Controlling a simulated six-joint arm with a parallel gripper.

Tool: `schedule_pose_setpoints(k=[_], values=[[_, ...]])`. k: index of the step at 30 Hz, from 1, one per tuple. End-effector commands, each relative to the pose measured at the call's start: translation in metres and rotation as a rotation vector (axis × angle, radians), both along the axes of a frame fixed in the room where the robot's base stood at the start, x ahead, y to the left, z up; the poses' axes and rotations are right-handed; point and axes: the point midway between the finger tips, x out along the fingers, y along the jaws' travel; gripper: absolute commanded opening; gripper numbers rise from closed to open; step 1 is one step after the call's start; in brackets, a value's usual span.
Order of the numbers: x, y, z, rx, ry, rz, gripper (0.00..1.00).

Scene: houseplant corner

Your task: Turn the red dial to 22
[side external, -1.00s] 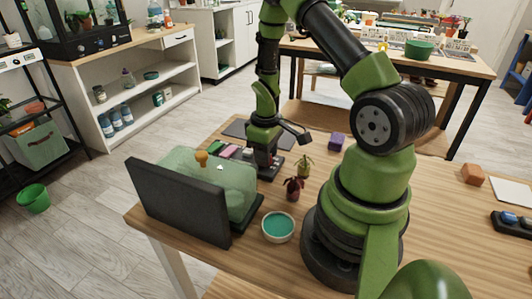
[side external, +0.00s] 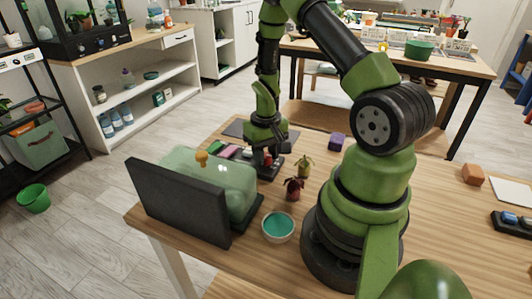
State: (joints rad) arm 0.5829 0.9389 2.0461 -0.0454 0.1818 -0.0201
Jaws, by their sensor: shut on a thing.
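My gripper (side external: 265,158) points down at the far side of the wooden table, in the middle of the side external view. Its fingers are shut on a small reddish thing, which I take to be the red dial (side external: 267,159). The fingers hide most of the dial, and its marks and reading are too small to make out. A low dark unit (side external: 270,174) sits on the table under the fingers.
A green translucent cover (side external: 225,178) with an orange knob stands left of my gripper, behind a dark upright panel (side external: 178,203).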

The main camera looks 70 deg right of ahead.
Motion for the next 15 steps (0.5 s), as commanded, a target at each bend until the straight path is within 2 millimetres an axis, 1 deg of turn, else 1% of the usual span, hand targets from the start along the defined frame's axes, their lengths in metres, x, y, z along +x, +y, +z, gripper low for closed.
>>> schedule_pose_setpoints(k=[11,12,13,15], values=[[0.0015,-0.0005,0.0011,-0.003,-0.005,-0.002,0.09],[0.0015,-0.0005,0.0011,-0.003,-0.005,-0.002,0.37],[0.0014,-0.0006,0.0011,-0.003,-0.005,-0.002,0.43],[0.0012,-0.0005,0.0009,-0.003,-0.004,-0.002,0.43]])
